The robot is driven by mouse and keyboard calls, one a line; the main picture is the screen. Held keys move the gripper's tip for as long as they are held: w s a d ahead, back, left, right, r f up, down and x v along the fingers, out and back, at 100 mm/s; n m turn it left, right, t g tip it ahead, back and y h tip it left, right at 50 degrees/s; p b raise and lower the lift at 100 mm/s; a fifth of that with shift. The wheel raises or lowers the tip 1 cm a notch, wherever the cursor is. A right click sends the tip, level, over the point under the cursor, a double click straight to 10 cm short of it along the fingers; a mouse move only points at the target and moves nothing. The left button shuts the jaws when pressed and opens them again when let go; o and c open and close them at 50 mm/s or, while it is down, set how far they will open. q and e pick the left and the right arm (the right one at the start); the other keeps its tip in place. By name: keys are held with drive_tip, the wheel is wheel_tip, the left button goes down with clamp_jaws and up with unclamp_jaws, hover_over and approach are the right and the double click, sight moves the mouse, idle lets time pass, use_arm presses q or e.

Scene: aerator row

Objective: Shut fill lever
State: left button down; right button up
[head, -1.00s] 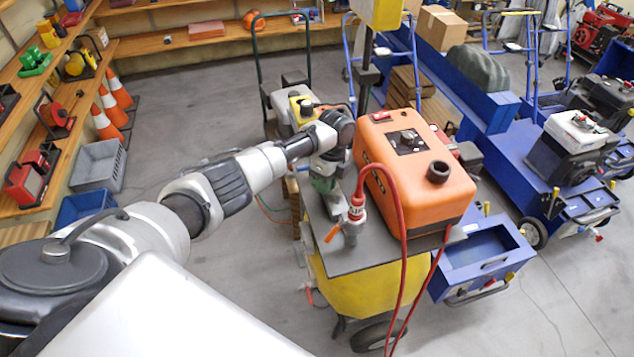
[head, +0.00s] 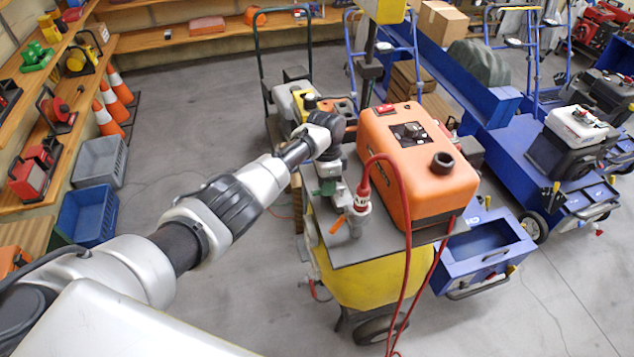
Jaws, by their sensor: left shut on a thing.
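A yellow cart (head: 368,272) with a grey top carries an orange machine (head: 415,180). A red hose runs from a silver valve (head: 357,216) at the machine's left side. A small orange lever (head: 337,224) sticks out to the left from this valve, tilted. My left gripper (head: 328,178) points down behind and left of the valve, shut on a small green part (head: 326,188) at the cart top's left edge. The fingertips are small and partly hidden, and I cannot tell whether that part is the fill lever. My right gripper is not in view.
Blue carts (head: 485,248) stand close on the right. Behind my left gripper is another cart with a grey and yellow machine (head: 290,100). Shelves, cones (head: 118,86) and crates (head: 88,214) line the left. The floor between is clear.

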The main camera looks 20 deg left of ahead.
use_arm(q)
drive_tip(key=shift+r+n, duration=0.1)
drive_tip(key=shift+n, duration=0.4)
drive_tip(key=c, duration=1.1)
unclamp_jaws()
drive_tip(key=shift+s, duration=0.1)
wheel_tip(320, 180, up, 10)
drive_tip(key=w+a+b, duration=0.1)
drive_tip(key=b, duration=0.1)
drive_tip(key=shift+w+r, duration=0.25)
drive_tip(key=shift+w, duration=0.1)
